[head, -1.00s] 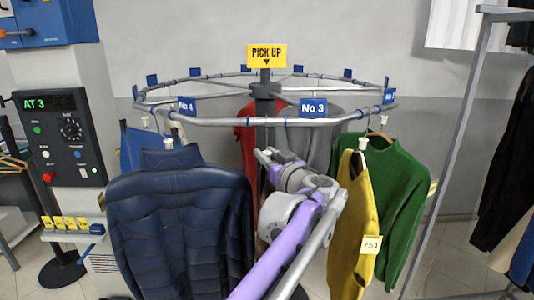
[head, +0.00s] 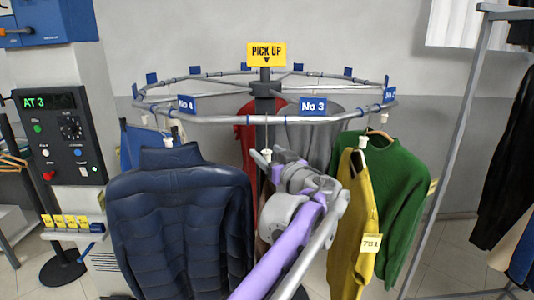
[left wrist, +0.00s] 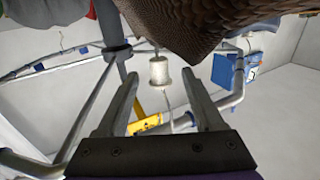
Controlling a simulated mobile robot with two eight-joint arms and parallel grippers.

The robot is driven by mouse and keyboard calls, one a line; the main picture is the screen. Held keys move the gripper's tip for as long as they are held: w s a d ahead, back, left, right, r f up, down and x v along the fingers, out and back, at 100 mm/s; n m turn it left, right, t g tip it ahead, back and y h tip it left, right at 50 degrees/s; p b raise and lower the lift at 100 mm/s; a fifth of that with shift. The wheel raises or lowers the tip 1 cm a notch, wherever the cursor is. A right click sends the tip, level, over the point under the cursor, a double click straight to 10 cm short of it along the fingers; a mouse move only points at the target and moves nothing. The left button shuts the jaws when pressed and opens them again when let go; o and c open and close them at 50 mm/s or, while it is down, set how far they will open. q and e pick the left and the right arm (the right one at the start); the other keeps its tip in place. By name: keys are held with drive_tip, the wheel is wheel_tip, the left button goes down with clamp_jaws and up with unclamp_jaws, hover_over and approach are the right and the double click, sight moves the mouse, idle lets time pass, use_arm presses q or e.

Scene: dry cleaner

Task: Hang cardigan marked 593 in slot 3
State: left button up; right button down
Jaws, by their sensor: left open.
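My left gripper (head: 272,162) is open below the No 3 sign (head: 313,106) of the round rail. A white hanger top (head: 267,155) hangs on a thin wire under the rail there, at the fingertips. In the left wrist view the open fingers (left wrist: 160,82) point toward this white piece (left wrist: 159,72), with clear gaps on both sides. A brown knitted garment (left wrist: 190,22) fills the top of that view; it may be the cardigan. In the head view my arm hides most of it. No 593 tag is readable. My right gripper is out of view.
A navy padded jacket (head: 180,225) hangs left, near the No 4 sign (head: 187,105). A yellow garment tagged 751 (head: 352,225) and a green sweater (head: 400,190) hang right. Red and grey garments hang behind. The control panel (head: 62,135) reads AT 3.

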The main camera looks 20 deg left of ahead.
use_arm(q)
drive_tip(key=v, duration=1)
drive_tip(key=shift+b, duration=0.3)
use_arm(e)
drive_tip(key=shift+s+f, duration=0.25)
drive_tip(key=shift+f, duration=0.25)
use_arm(q)
drive_tip(key=shift+s, duration=0.15)
drive_tip(key=s+d+p, duration=0.3)
drive_tip(key=s+d, duration=0.1)
drive_tip(key=s, duration=1.1)
drive_tip(key=shift+d, duration=0.2)
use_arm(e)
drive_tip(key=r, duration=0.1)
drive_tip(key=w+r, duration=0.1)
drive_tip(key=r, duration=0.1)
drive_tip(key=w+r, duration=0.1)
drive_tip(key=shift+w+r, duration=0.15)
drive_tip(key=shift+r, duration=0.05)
use_arm(q)
drive_tip(key=shift+s, duration=0.15)
